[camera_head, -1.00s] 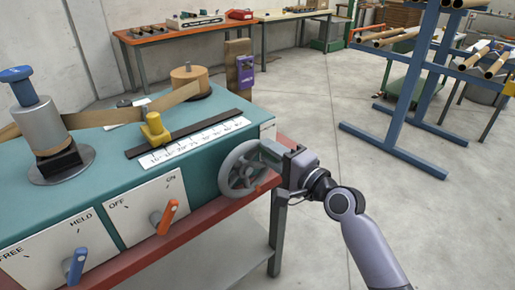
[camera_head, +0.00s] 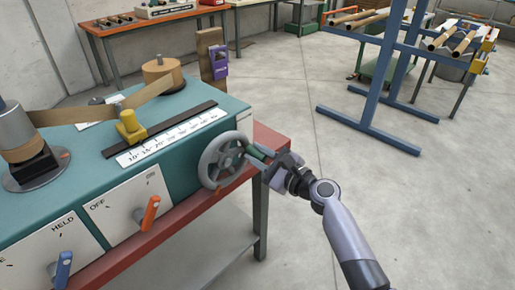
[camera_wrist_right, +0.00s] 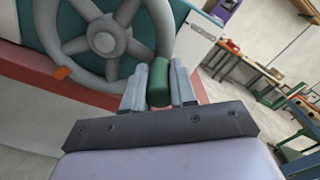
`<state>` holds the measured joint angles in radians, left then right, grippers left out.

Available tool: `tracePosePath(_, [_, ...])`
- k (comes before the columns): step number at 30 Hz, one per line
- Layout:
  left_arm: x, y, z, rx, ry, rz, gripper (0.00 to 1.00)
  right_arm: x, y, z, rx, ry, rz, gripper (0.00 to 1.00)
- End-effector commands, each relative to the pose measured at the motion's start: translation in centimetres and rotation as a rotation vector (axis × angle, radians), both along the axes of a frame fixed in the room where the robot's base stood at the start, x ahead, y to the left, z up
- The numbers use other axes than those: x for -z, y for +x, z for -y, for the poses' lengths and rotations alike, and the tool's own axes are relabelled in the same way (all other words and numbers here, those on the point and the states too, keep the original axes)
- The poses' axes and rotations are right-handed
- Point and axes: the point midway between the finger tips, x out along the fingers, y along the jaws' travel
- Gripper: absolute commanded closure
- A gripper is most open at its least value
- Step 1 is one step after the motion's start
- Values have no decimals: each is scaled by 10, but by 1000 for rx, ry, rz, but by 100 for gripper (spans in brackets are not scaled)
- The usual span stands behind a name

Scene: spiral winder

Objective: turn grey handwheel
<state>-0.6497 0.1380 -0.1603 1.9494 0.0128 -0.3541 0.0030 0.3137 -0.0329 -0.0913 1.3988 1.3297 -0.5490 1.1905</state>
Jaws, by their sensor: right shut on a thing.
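The grey handwheel (camera_head: 207,170) is on the right end of the teal machine (camera_head: 190,100). Its spokes, hub and an orange mark on its rim show large in the right wrist view (camera_wrist_right: 104,43). A green handgrip (camera_wrist_right: 159,82) stands out at the wheel's right side. My right gripper (camera_head: 258,157) is shut on this green handgrip, with one finger on each side of it in the right wrist view. The yellow pointer (camera_head: 130,127) is near the left end of the white scale (camera_head: 173,141). My left gripper is not in view.
An orange lever (camera_head: 149,213) and a blue lever (camera_head: 63,270) stick out from the front panels, left of the wheel. A red-edged bench (camera_head: 180,225) runs below the machine. The floor to the right is open, up to a blue rack (camera_head: 385,70).

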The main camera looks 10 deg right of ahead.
Motion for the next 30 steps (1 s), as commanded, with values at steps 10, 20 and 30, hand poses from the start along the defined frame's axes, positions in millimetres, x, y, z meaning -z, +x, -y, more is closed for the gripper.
tracePosePath(10, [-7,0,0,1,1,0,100,16,-1,-2,0,208,-151,100])
tracePosePath(20, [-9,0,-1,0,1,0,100,24,-2,-3,0,296,-215,100])
tracePosePath(30, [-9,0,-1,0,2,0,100,25,-2,-3,0,308,-224,100])
